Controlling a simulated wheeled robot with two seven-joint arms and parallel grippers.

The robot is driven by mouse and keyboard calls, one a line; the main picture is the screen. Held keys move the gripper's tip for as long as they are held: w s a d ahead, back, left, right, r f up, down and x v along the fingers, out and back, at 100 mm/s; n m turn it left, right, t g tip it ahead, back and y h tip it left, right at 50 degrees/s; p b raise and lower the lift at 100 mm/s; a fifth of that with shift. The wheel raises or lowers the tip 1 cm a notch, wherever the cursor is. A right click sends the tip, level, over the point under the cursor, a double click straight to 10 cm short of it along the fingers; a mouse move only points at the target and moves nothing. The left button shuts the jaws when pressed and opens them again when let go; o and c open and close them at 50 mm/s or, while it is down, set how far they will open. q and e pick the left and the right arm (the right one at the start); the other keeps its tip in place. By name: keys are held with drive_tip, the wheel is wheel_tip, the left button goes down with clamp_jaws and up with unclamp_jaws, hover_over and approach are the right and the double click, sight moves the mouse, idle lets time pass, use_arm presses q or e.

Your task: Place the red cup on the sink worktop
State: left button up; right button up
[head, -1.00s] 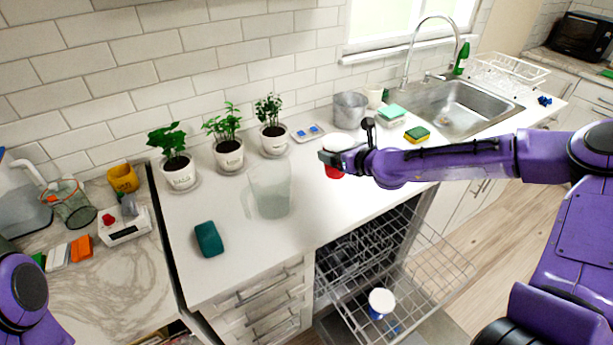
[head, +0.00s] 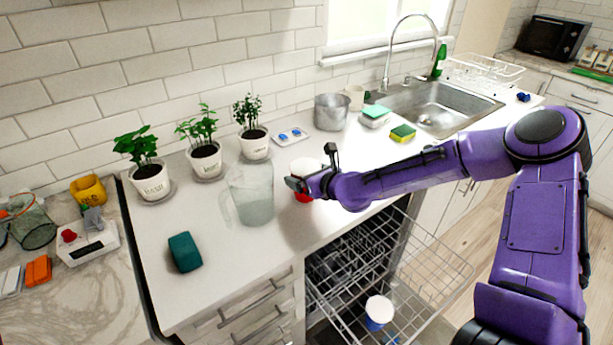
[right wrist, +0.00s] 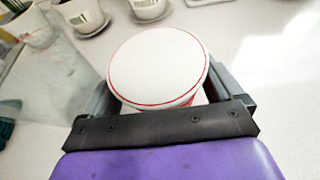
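The red cup (head: 303,197), with a white top face, is beside the clear pitcher near the front edge of the white sink worktop (head: 215,265). In the right wrist view the cup's round white face with a red rim (right wrist: 157,65) fills the space between the fingers. My right gripper (head: 304,184) is shut on the cup, a finger on each side. The arm hides part of the cup, and I cannot tell whether its base touches the worktop. My left gripper is out of view.
The clear pitcher (head: 252,195) stands just left of the cup. Potted plants (head: 205,160) line the wall, and a teal sponge (head: 185,252) lies at front left. The open dishwasher rack (head: 345,300) below holds a blue cup (head: 379,312). A metal pot (head: 331,112) and sink (head: 435,108) are behind.

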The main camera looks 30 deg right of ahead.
drive_tip(key=shift+w, duration=0.15)
drive_tip(key=shift+r, duration=0.3)
drive_tip(key=p+v, duration=0.6)
drive_tip(key=v, duration=0.6)
drive_tip(key=shift+f, duration=0.15)
